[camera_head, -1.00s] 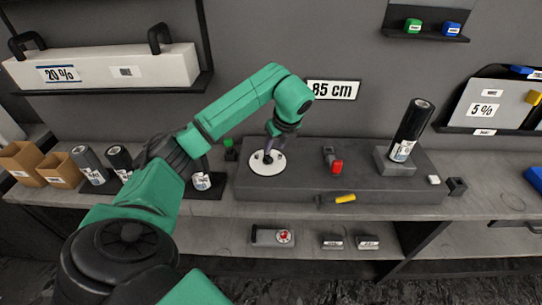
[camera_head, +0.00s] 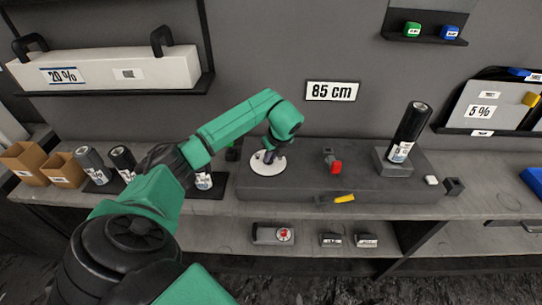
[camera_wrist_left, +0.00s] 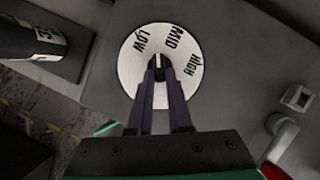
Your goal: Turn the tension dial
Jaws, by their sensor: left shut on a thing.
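The tension dial is a round white plate (camera_head: 256,168) on the left part of the grey block's top. In the left wrist view the plate (camera_wrist_left: 135,92) carries the words LOW, MID and HIGH around a small dark knob (camera_wrist_left: 158,61). My left gripper (camera_head: 268,157) reaches down over the plate from above. In the left wrist view its two fingers (camera_wrist_left: 158,73) are shut on the knob at the plate's middle. The fingers hide most of the knob, so its exact setting is hard to tell. My right gripper is not in view.
The grey block (camera_head: 300,180) bears a red-handled part (camera_head: 335,166), a yellow-handled tool (camera_head: 344,199) at its front edge and an upright black roll (camera_head: 409,130). Dark rolls (camera_head: 90,160) and cardboard boxes (camera_head: 22,160) stand at the left. A shelf (camera_head: 340,253) lies below.

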